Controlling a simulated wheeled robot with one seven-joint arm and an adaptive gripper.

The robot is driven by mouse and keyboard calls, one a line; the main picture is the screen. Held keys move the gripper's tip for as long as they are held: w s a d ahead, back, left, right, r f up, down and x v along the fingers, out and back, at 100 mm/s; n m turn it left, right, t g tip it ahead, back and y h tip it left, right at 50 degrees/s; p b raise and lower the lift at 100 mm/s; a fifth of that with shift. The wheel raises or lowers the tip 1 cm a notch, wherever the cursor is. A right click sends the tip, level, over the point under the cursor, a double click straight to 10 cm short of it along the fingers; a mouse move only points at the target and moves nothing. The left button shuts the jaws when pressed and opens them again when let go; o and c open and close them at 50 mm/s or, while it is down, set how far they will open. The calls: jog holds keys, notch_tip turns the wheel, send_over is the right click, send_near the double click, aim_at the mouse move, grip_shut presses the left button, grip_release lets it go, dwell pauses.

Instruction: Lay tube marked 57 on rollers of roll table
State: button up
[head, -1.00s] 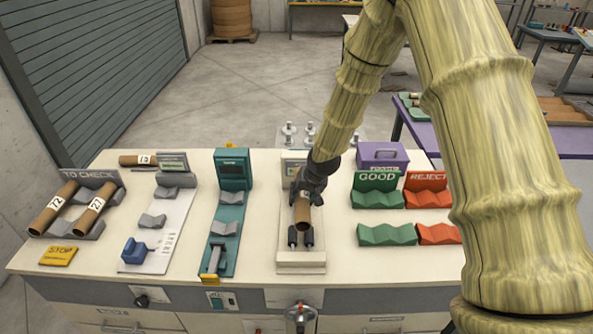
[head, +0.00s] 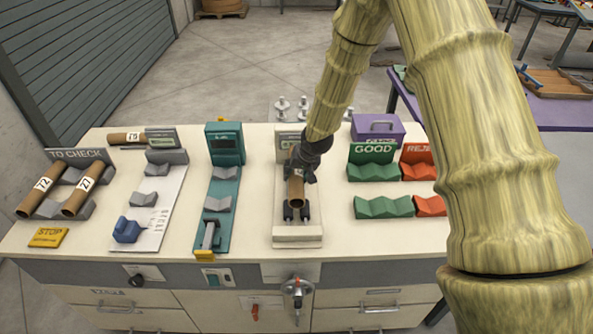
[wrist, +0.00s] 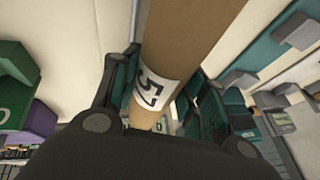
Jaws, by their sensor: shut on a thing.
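The brown cardboard tube marked 57 (wrist: 178,65) has a white label and is held between the fingers of my gripper (wrist: 160,118) in the wrist view. In the head view my gripper (head: 303,172) is shut on the tube (head: 296,192), which points toward the front of the bench. The roll table (head: 298,236) is a pale base with dark rollers (head: 291,213) near its front. The tube is over or at the rollers; I cannot tell whether it touches them. My gripper hides the tube's far part.
Tubes marked 72 (head: 45,184) and 27 (head: 87,183) lie in the TO CHECK rack at left. Another tube (head: 127,138) lies behind. A teal gauge stand (head: 221,190) is left of the roll table. Green GOOD (head: 383,206) and red REJECT (head: 430,206) cradles stand right.

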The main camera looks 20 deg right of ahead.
jog(key=shift+f+b, duration=0.7)
jog(key=shift+f, duration=1)
jog(key=o, duration=1.1)
jog(key=shift+r, duration=0.1)
jog(key=v, duration=1.1)
jog(key=shift+s+d+r, duration=0.1)
jog(key=shift+s+r, duration=0.2)
